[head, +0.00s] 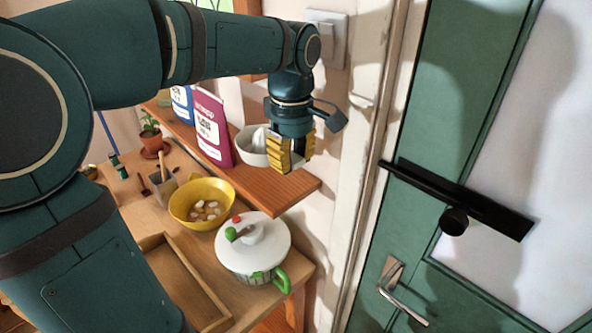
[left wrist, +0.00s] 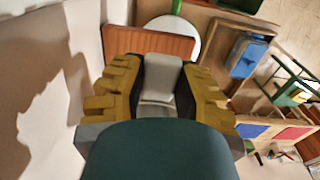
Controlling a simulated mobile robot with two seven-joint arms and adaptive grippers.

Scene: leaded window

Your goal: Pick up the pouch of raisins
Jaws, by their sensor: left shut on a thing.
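My left gripper (head: 291,168) has yellow fingers and hangs just above the right end of the wooden shelf, beside the door frame. It is shut on a pale grey thing (left wrist: 160,78), which shows between the fingers in the left wrist view. Most of that thing is hidden, and I cannot tell whether it is the pouch of raisins. No raisin label is readable anywhere. A magenta pack (head: 211,128) with a white label stands upright on the shelf, left of the gripper. My right gripper is not in view.
A white bowl (head: 249,150) sits on the shelf (head: 270,185) close to the gripper. A blue pack (head: 181,103) stands further left. Below are a yellow bowl (head: 188,207), a white lidded pot (head: 265,258) and a wooden tray (head: 190,262). A green door (head: 440,120) is at right.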

